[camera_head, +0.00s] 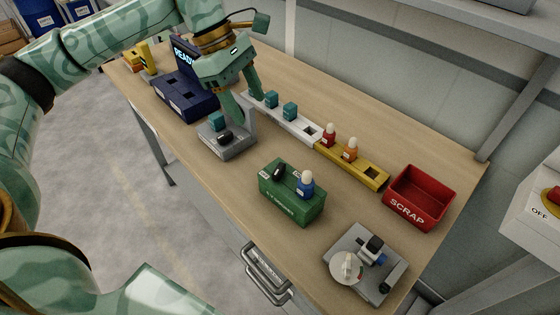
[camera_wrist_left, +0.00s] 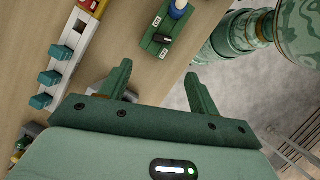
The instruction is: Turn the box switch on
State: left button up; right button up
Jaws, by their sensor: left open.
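A green box (camera_head: 290,208) stands near the front edge of the table, with a black rocker switch (camera_head: 279,169) on top beside a blue, white-topped piece (camera_head: 306,184). I cannot tell the rocker's position. The green box (camera_wrist_left: 147,42) and its dark rocker (camera_wrist_left: 161,38) also show in the left wrist view, beyond the fingertips. My left gripper (camera_head: 248,106) is open, above the table behind and left of the green box, close to the grey fixture (camera_head: 234,149). In the left wrist view, nothing is between its fingers (camera_wrist_left: 160,82). My right gripper is not in view.
A white rack (camera_head: 299,130) with teal blocks and a yellow rack (camera_head: 352,170) run behind the green box. A red SCRAP bin (camera_head: 419,197) and a grey device (camera_head: 382,284) stand right. A dark blue READY unit (camera_head: 187,99) is left. An OFF box (camera_head: 538,213) is far right.

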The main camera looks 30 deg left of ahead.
aim_at(278, 168)
pick_arm(q)
jog(key=x, duration=0.5)
jog(key=b+x, duration=0.1)
jog(key=x, duration=0.5)
jog(key=b+x, duration=0.1)
jog(key=x, duration=0.4)
jog(key=shift+s+f, duration=0.2)
jog(key=shift+s, duration=0.05)
jog(key=c, duration=1)
